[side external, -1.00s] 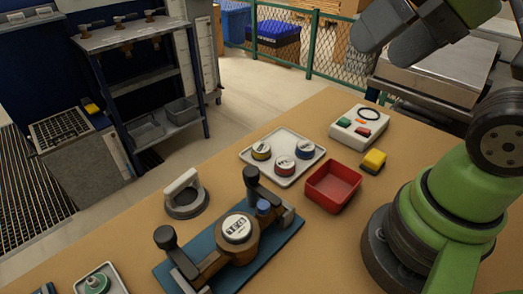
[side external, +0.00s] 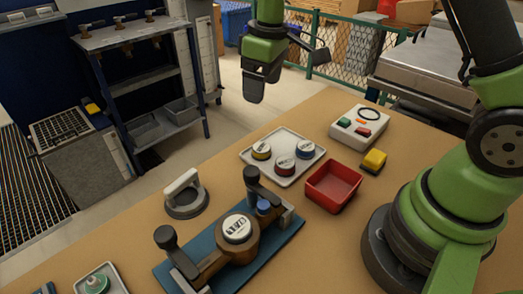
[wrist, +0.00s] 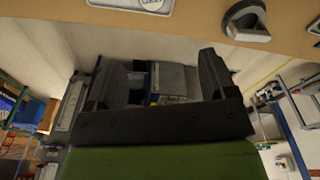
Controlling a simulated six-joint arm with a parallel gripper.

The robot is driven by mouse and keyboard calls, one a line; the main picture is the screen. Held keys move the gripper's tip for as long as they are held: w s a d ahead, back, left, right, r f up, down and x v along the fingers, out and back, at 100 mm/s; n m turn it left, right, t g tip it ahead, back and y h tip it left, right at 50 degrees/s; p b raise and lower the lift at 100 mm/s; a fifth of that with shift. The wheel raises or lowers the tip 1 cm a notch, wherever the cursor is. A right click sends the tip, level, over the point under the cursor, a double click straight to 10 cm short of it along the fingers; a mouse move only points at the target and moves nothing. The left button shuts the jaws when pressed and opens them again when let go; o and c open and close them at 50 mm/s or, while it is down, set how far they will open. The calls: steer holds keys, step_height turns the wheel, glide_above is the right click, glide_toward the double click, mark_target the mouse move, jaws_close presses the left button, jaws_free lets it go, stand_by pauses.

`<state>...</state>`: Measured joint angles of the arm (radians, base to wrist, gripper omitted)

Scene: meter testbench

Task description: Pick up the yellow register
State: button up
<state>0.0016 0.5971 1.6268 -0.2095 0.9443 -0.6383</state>
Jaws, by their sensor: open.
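The yellow register (side external: 261,151) is a small round piece with a yellow side and a pale face. It sits at the left of the white tray (side external: 281,133) in the side view, beside a red register (side external: 285,165) and a blue register (side external: 304,149). My gripper (side external: 254,96) hangs in the air beyond and above the tray, clear of the registers. In the wrist view my gripper (wrist: 160,72) has its two dark fingers wide apart with nothing between them. The yellow register cannot be made out in the wrist view.
A red bin (side external: 332,186) stands right of the tray. A yellow block (side external: 373,161) and a button box (side external: 360,126) are farther right. A grey ring with a handle (side external: 186,195) and a meter in a clamp fixture (side external: 237,229) are nearer. Tabletop left of the tray is clear.

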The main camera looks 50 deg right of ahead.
steer(key=n+g, duration=0.1)
steer(key=n, duration=0.1)
glide_above(261, 147)
steer(key=f, duration=1.1)
steer(key=shift+w+a+f, duration=0.1)
steer(key=shift+w+a, duration=0.1)
steer(key=shift+s+d+f, duration=0.15)
steer(key=shift+f, duration=1.35)
steer(key=shift+s+d+f, duration=0.1)
steer(key=shift+f, duration=1.35)
steer(key=c, duration=1)
